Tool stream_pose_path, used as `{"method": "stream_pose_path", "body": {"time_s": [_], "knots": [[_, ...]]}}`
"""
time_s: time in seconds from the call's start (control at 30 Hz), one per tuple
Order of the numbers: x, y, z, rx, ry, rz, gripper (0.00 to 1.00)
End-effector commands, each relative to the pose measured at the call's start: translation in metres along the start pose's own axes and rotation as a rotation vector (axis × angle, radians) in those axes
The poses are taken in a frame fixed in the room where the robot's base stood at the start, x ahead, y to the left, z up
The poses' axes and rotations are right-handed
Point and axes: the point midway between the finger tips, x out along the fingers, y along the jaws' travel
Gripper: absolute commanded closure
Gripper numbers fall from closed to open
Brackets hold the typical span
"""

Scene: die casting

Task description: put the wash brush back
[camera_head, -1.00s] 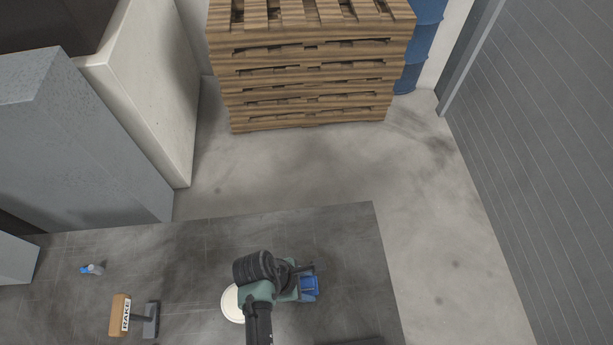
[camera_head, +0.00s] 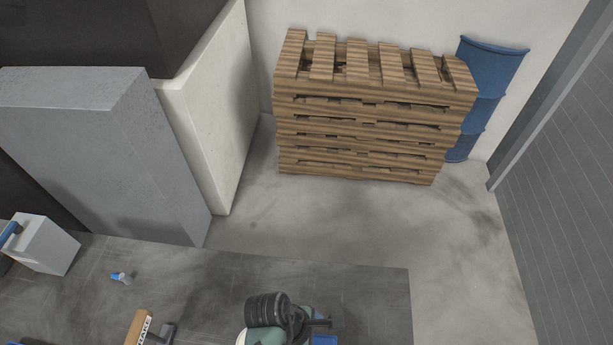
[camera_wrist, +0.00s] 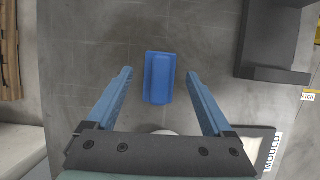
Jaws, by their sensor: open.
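A blue block-like object (camera_wrist: 159,77) with a lengthwise ridge lies on the dark grey tabletop in the wrist view. It may be the wash brush, but I see no bristles and cannot be sure. My gripper (camera_wrist: 160,80) is open, with its two blue fingers on either side of the object in the picture and apart from it. Nothing is held. In the head view my wrist hides much of this spot, and a blue patch (camera_head: 324,340) shows at the bottom edge.
A RAKE-labelled holder (camera_head: 139,326) and a small blue-and-white item (camera_head: 121,278) are on the table's left. A MOULD-labelled tray (camera_wrist: 267,132) and a dark stand (camera_wrist: 270,74) are on the right in the wrist view. Pallets (camera_head: 370,135) stand beyond clear floor.

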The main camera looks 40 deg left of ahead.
Motion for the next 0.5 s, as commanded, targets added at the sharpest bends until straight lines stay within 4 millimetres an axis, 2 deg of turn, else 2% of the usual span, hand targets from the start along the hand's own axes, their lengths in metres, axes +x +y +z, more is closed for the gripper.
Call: {"method": "stream_pose_path", "body": {"time_s": [0.03, 0.23, 0.4, 0.5], "knots": [[-0.013, 0.001, 0.001, 0.001, 0.0, 0.004, 0.14], [-0.054, 0.001, 0.0, 0.001, 0.001, 0.004, 0.14], [-0.075, 0.001, 0.0, 0.0, 0.001, 0.002, 0.14], [-0.08, 0.0, 0.0, 0.0, 0.0, 0.001, 0.14]]}}
